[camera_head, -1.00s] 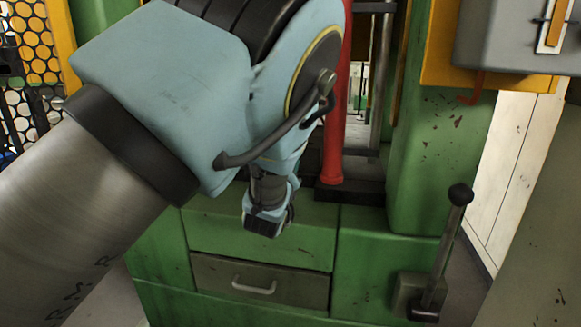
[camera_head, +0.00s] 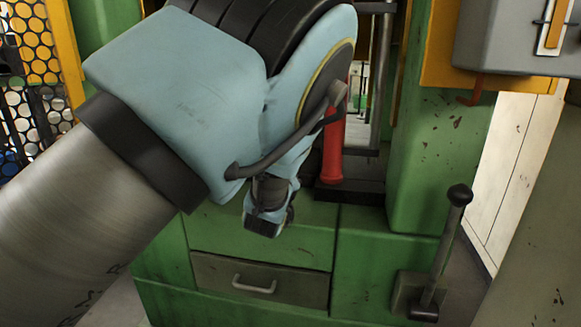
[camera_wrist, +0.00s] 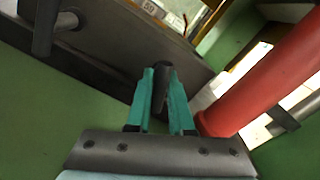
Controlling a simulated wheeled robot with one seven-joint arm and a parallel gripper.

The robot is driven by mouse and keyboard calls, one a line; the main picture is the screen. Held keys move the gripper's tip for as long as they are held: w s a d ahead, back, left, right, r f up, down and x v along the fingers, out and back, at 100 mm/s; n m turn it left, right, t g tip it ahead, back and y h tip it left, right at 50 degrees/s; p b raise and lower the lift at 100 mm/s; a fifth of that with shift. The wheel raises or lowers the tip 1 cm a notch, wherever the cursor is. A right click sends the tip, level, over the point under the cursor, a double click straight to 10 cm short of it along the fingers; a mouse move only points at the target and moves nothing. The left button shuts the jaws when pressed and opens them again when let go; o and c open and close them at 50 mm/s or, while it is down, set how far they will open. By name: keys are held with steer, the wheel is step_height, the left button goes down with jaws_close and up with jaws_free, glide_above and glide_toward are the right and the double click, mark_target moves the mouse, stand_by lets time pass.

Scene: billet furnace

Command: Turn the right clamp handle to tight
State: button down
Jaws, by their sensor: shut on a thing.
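In the wrist view, my gripper (camera_wrist: 162,84) has its two teal fingers closed on either side of a dark, round-ended handle (camera_wrist: 162,70), which I take to be the right clamp handle. The handle stands in front of a dark grey block. Another dark handle (camera_wrist: 44,28) with a rod shows at the upper left of the wrist view, apart from my gripper. In the head view my arm covers the clamp area, and the fingers and held handle are hidden. The handle's tight mark cannot be seen.
A red cylinder (camera_head: 334,150) stands close to the right of my wrist, also large in the wrist view (camera_wrist: 262,82). A green machine body with a drawer (camera_head: 258,282) lies below. A black-knobbed lever (camera_head: 446,240) stands at the right. A grey box (camera_head: 510,40) hangs at upper right.

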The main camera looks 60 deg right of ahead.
steer(key=shift+f, duration=0.15)
steer(key=c, duration=0.8)
jaws_free()
steer(key=p+v, duration=0.1)
steer(key=v, duration=0.9)
steer(key=shift+s+a, duration=0.15)
steer(key=shift+a, duration=0.25)
